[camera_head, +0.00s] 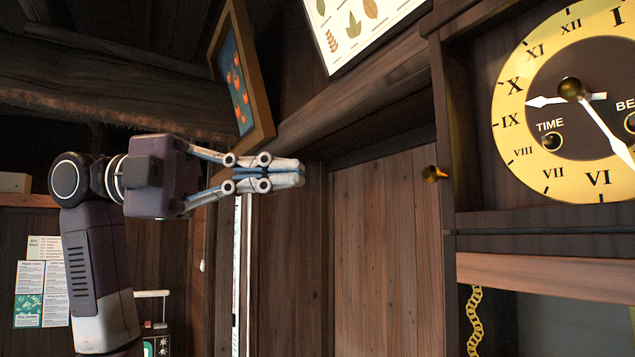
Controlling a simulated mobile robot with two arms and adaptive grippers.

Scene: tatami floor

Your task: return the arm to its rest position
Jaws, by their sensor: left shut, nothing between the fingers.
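My left gripper (298,173) is raised in the left half of the head view and points to the right. Its two fingers are closed together with nothing between them. My left arm comes up from the lower left and bends at the wrist behind the gripper. The fingertips stand in front of the dark wooden wall, apart from the clock at the right. My right gripper is not in view.
A wall clock (511,155) with a gold dial and dark wooden case fills the right side. A brass knob (434,173) sticks out at its left. A framed picture (240,75) hangs tilted above the gripper. Paper notices (42,292) are at the left. Wooden beams run overhead.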

